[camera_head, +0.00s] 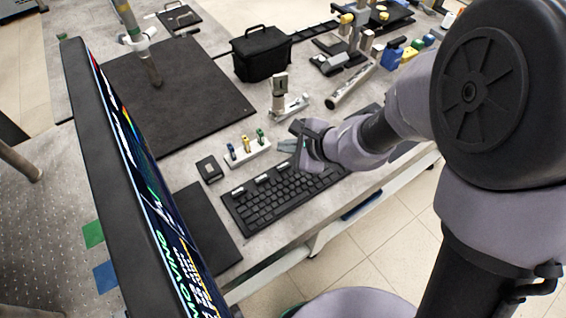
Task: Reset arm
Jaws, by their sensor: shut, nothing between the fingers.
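My arm comes in from the right side of the head view and reaches left over the table. My gripper (287,146) is at its end, above the far edge of the black keyboard (272,205). Its fingers are small in this view and point left. They look closed, with nothing seen between them. I cannot tell exactly how high the gripper is above the table.
A small rack (247,152) with coloured pieces stands just left of the gripper. A metal stand (283,100) is behind it, with a black bag (262,54) farther back. A monitor (115,170) fills the left foreground. A black mat (165,90) is largely clear.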

